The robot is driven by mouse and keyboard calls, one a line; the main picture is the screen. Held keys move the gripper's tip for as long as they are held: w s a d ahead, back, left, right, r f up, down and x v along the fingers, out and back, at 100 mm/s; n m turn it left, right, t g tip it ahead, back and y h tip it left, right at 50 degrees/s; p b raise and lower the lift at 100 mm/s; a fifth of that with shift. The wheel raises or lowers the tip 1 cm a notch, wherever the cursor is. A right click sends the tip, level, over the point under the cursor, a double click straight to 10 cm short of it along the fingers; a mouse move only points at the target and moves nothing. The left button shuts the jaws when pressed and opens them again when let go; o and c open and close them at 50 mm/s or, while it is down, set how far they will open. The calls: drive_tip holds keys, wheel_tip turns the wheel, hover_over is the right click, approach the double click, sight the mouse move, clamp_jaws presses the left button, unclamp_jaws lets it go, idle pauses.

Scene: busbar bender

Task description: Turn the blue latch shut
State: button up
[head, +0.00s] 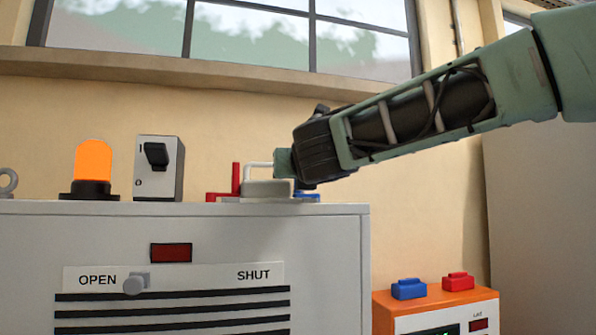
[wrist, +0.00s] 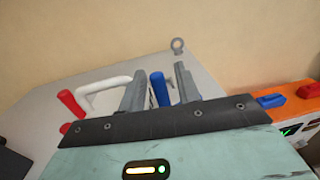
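The blue latch (wrist: 159,89) shows as an upright-looking blue lever between my gripper's fingers in the wrist view. In the head view only a low blue part (head: 307,196) of it shows at the cabinet top's right end; my gripper hides the rest. My gripper (wrist: 160,84) is open, with a finger on each side of the blue lever and small gaps visible. In the head view my gripper (head: 284,163) is just above the cabinet top, beside a white handle (head: 258,165). A red latch (head: 236,178) stands left of the handle.
On the cabinet top are an orange beacon (head: 92,164), a switch box (head: 158,167) and a grey eye ring (wrist: 177,46). A slider knob (head: 135,283) sits between OPEN and SHUT labels. An orange box (head: 430,297) with blue and red parts stands lower right.

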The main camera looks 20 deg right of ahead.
drive_tip(key=shift+s+f+y, duration=0.1)
drive_tip(key=shift+y, duration=0.2)
drive_tip(key=n+y+b, duration=0.2)
drive_tip(key=s+n+y+b, duration=0.1)
drive_tip(key=y+b, duration=0.1)
drive_tip(key=shift+d+f, duration=0.25)
drive_tip(key=shift+d, duration=0.1)
drive_tip(key=shift+r+n+y+b, duration=0.2)
drive_tip(key=shift+n+y+b, duration=0.1)
drive_tip(key=shift+y+b, duration=0.2)
drive_tip(key=shift+s+g+y+b, duration=0.15)
drive_tip(key=shift+g+y+b, duration=0.15)
drive_tip(key=shift+b, duration=0.05)
drive_tip(key=shift+f+n+y+b, duration=0.1)
drive_tip(key=shift+n+y+b, duration=0.25)
drive_tip(key=shift+b, duration=0.2)
